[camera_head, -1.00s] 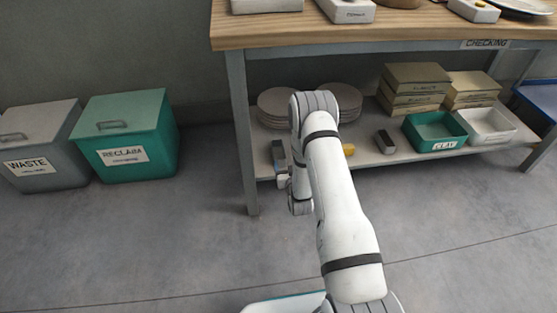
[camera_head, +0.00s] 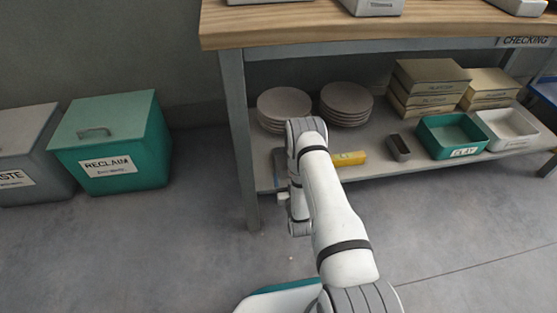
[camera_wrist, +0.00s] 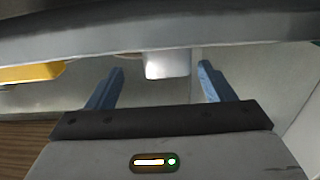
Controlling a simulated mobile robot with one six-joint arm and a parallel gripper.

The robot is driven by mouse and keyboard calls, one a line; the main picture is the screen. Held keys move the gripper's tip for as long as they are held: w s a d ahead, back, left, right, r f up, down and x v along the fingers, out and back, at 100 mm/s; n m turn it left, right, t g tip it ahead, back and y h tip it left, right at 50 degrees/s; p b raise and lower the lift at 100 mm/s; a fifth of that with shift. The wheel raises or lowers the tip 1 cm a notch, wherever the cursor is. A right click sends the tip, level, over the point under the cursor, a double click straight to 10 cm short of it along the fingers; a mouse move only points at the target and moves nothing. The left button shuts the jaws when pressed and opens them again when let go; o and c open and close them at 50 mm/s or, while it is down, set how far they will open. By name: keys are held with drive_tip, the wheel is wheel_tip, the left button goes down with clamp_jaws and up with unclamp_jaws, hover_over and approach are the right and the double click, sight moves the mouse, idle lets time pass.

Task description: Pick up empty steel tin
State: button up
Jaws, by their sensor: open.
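A pale grey box-shaped thing (camera_wrist: 167,64) shows beyond and between the fingertips, partly cut off by a dark grey bar. I cannot tell whether it is the tin. In the head view my arm hides most of the gripper area at the shelf's left front.
Stacked plates (camera_head: 345,104) stand behind my arm. The green clay tray (camera_head: 452,136), a white tray (camera_head: 508,130) and stacked boxes (camera_head: 428,85) fill the shelf's right. The wooden tabletop (camera_head: 380,24) overhangs it. The reclaim bin (camera_head: 112,140) stands left, with clear floor between.

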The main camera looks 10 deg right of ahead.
sight(283, 169)
drive_tip(key=w+b, duration=0.1)
drive_tip(key=w, duration=0.1)
drive_tip(key=w+b, duration=0.1)
drive_tip(key=w, duration=0.2)
drive_tip(key=w+b, duration=0.1)
drive_tip(key=w, duration=0.1)
drive_tip(key=shift+w+a+r+b, duration=0.1)
drive_tip(key=shift+w+a+b, duration=0.15)
drive_tip(key=shift+a+b, duration=0.1)
